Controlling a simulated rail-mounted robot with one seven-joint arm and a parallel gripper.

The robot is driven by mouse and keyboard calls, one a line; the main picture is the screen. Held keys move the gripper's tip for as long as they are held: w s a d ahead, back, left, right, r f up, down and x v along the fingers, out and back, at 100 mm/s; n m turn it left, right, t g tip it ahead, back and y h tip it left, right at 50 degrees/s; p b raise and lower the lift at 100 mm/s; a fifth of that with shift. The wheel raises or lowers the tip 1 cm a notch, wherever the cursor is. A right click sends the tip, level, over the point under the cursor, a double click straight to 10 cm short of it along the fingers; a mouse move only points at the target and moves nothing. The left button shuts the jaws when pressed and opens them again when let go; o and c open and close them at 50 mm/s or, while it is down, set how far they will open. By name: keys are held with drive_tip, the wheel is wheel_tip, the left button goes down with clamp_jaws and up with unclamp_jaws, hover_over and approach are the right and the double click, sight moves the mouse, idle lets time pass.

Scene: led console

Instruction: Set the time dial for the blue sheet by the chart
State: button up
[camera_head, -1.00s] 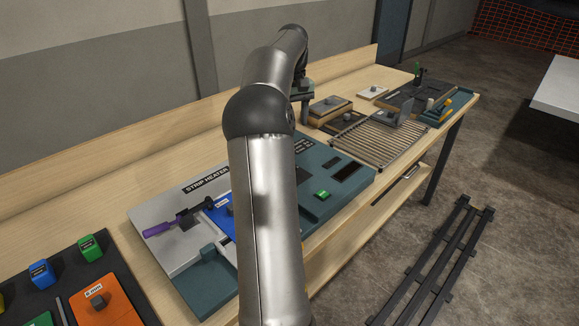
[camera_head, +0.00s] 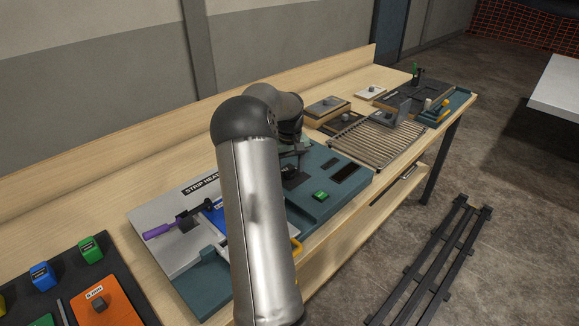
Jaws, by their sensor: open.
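The strip heater (camera_head: 190,190) is on the bench with a grey plate and a teal console (camera_head: 325,207). The blue sheet (camera_head: 214,214) lies on the grey plate, partly hidden by my arm. The console carries a green button (camera_head: 320,196) and dark panels (camera_head: 345,172) too small to read. I cannot make out the time dial or tell which panel is the chart. My gripper (camera_head: 293,166) is open above the console's back left part, by a dark panel; its fingertips are small and dark, and contact cannot be told.
A purple-handled clamp (camera_head: 160,230) is on the heater's left. A slatted rack (camera_head: 375,143) and small boxes (camera_head: 327,105) stand farther right. A yellow loop (camera_head: 296,246) shows at the console's front edge.

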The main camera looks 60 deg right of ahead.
drive_tip(key=c, duration=1)
drive_tip(key=shift+m, duration=0.4)
drive_tip(key=m, duration=0.3)
drive_tip(key=shift+m, duration=2.5)
drive_tip(key=o, duration=1)
